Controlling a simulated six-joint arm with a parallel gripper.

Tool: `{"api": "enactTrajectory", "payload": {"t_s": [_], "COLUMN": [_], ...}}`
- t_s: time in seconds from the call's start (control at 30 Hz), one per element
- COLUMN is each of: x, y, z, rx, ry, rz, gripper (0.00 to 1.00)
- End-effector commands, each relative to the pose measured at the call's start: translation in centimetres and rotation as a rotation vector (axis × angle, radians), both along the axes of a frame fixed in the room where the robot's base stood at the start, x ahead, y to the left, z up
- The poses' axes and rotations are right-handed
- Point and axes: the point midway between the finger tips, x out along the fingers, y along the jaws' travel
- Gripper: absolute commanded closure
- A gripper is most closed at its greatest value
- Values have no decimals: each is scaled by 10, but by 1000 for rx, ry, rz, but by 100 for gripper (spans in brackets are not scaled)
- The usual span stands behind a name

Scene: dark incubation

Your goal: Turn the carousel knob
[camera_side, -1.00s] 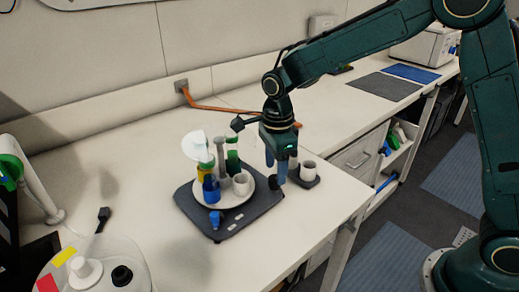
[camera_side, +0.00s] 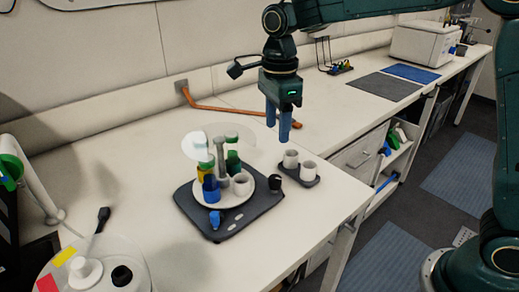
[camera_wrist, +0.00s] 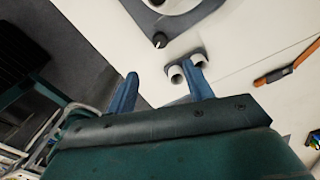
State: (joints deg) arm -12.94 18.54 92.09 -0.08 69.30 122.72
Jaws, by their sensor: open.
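The carousel is a white round plate (camera_side: 236,202) on a dark grey base (camera_side: 233,229), with coloured vials and white cups around a grey centre post (camera_side: 222,160). A small black knob (camera_side: 276,181) is at the base's right corner. It also shows in the wrist view (camera_wrist: 160,40), beyond the fingers. A blue piece (camera_side: 215,219) is at the base's front edge. My gripper (camera_side: 277,132) is open and empty, with blue fingers pointing down, above and apart from the knob. In the wrist view, the fingers (camera_wrist: 159,70) are spread wide.
A dark holder with two white cups (camera_side: 290,158) stands right of the carousel. An orange cable (camera_side: 215,110) runs along the wall. A clear round container (camera_side: 95,265) is at front left. The bench left of the carousel is mostly clear.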

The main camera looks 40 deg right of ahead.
Motion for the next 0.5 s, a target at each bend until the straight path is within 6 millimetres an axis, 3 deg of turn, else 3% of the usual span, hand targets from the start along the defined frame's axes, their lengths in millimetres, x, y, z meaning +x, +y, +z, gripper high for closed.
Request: {"api": "enactTrajectory", "payload": {"t_s": [0.5], "x": [6], "y": [-7], "z": [-5], "rx": [37], "ry": [5], "rz": [56], "gripper": [48]}}
